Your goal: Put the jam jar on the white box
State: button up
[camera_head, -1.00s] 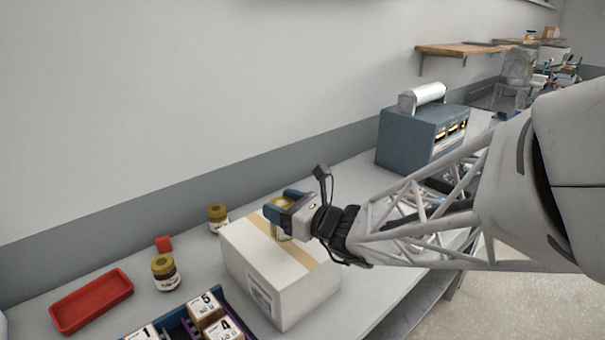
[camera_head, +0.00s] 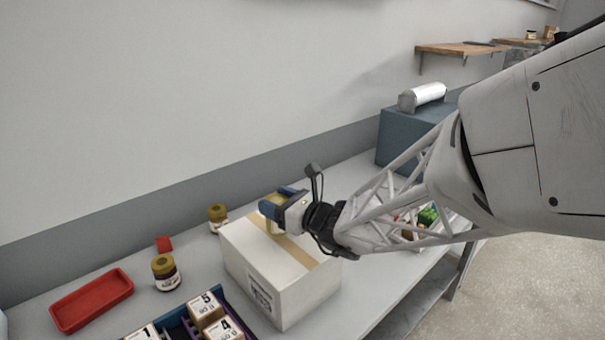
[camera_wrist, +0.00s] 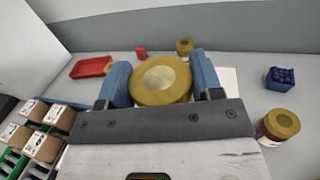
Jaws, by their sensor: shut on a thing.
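The white box (camera_head: 262,258) stands on the bench, with a tan tape strip across its top. My gripper (camera_head: 274,208) is over the box top, its blue fingers shut on a gold-lidded jam jar (camera_head: 268,227). In the wrist view, the jar's round lid (camera_wrist: 160,80) sits between the two fingers (camera_wrist: 162,82). The jar looks upright. Its lower part is partly hidden, and I cannot tell whether its base touches the box. Two similar jars stand on the bench, one behind the box (camera_head: 217,218) and one to its left (camera_head: 165,273).
A red tray (camera_head: 92,300) and a small red block (camera_head: 163,243) lie at the left. An organizer with small numbered boxes (camera_head: 205,306) is in front. A blue-grey machine (camera_head: 398,137) stands to the right. A blue brick (camera_wrist: 281,79) shows in the wrist view.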

jog(key=shift+f, duration=1)
jog(key=shift+f, duration=0.15)
jog(key=o, duration=1.2)
jog(key=shift+o, duration=0.2)
jog(key=shift+d, duration=0.1)
jog(key=shift+v, duration=5.95)
jog(key=shift+s, duration=0.1)
